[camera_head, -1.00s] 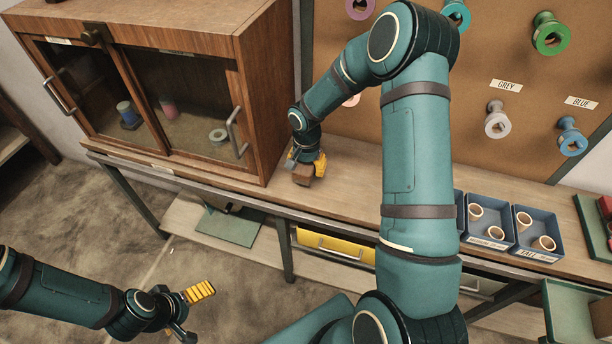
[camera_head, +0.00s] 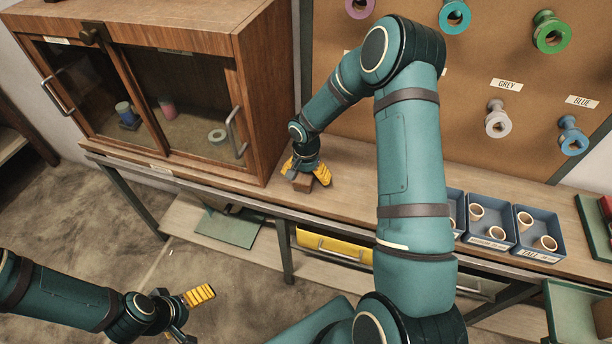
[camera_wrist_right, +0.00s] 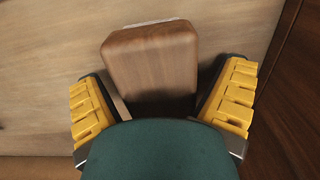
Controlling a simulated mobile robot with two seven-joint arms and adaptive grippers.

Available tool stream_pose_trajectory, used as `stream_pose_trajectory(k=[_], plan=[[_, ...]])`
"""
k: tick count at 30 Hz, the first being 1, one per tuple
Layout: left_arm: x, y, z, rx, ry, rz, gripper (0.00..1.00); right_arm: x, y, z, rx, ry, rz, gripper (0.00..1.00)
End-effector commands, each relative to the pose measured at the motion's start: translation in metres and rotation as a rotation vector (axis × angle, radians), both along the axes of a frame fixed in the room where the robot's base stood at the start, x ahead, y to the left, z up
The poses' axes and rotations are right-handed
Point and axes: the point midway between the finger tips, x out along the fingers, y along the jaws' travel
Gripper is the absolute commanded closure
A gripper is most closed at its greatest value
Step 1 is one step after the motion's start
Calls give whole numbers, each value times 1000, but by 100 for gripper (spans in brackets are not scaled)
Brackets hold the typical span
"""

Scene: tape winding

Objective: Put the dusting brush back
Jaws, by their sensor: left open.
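The dusting brush (camera_wrist_right: 150,62) shows as a brown wooden block with a thin pale edge at its far end. It rests on the wooden bench beside the cabinet, and its brown end (camera_head: 303,183) shows in the head view. My right gripper (camera_head: 306,175) is over it, its yellow fingers spread on either side. In the right wrist view, a clear gap shows between the block and the right-hand finger; the other finger is nearer to the block. My left gripper (camera_head: 194,315) is open and empty, low at the left, away from the bench.
The wooden cabinet (camera_head: 265,100) with glass doors stands close to the left of my right gripper. Blue trays (camera_head: 497,243) with tan rings sit to the right on the bench. A brown pegboard (camera_head: 440,130) with colored spools is behind. The bench is clear between brush and trays.

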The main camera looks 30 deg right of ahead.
Motion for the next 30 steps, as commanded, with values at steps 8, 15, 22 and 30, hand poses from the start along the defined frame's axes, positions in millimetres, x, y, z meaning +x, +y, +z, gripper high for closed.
stream_pose_trajectory(k=[8,15,22,30], plan=[[2,0,5,0,-4,3,1,1,0,10,-1,-2,-1,5],[3,1,11,2,-7,6,1,1,0,57,-2,-6,-1,5],[5,1,16,2,-11,9,1,0,0,100,-1,-3,0,5],[6,1,18,3,-14,11,1,0,0,122,-1,-1,0,5]])
